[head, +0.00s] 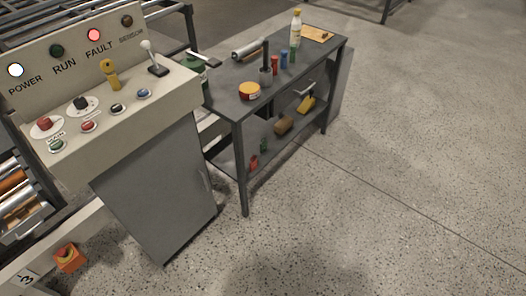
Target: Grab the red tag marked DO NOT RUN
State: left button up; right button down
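I cannot make out a red tag or the words DO NOT RUN in the head view. A small red object (253,162) lies on the lower shelf of the grey workbench, too small to identify. Neither of my grippers is in view.
A control console (160,180) with lamps, knobs, buttons, a yellow key-like part (110,75) and a joystick (154,60) stands at left. Floor at right is clear.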

aim_at(253, 164)
jog(key=i+l+u, duration=0.1)
jog(key=i+l, duration=0.55)
jog(key=l, duration=0.15)
